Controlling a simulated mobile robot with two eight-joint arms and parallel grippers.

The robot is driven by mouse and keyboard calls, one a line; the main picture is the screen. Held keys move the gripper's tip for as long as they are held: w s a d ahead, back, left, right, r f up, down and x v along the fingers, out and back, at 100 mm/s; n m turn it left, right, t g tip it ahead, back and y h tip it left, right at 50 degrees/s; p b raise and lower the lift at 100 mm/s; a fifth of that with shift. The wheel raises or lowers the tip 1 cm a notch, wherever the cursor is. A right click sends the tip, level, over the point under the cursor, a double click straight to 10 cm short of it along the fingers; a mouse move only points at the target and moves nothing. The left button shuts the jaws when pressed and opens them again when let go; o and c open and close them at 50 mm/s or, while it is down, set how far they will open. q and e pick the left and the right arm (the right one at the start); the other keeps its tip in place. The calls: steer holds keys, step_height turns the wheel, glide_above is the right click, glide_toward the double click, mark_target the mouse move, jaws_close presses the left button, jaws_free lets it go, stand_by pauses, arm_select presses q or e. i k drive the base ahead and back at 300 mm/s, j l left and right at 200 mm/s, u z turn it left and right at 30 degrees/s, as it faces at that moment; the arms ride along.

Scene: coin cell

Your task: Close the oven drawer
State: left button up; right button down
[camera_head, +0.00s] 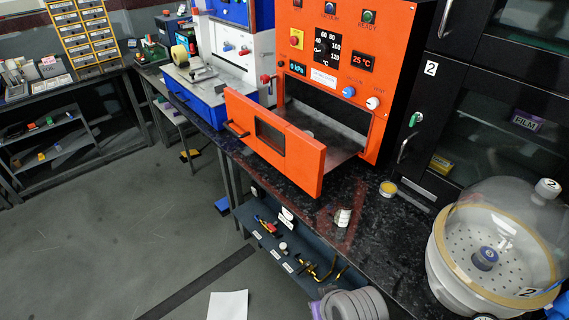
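The orange oven (392,40) stands on the black bench, with gauges, knobs and a 25 °C display on its front. Its drawer (301,157) is pulled out toward the front left, with an orange front panel, a dark window and a dark handle (236,129) at its left. The grey tray floor (343,146) shows behind the panel, and a small light object (309,134) seems to lie on it, partly hidden. The oven cavity is open behind. Neither of my grippers is in view.
A clear-domed white vessel (447,262) stands on the bench at right, by a black cabinet (495,120). A small jar (343,217) and a yellow-topped tin (388,188) sit on the black bench (375,240) near the drawer. The floor (110,230) at left is open.

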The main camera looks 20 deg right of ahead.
mark_target(277, 136)
steer(key=i+j, duration=0.7)
steer(key=i, duration=0.15)
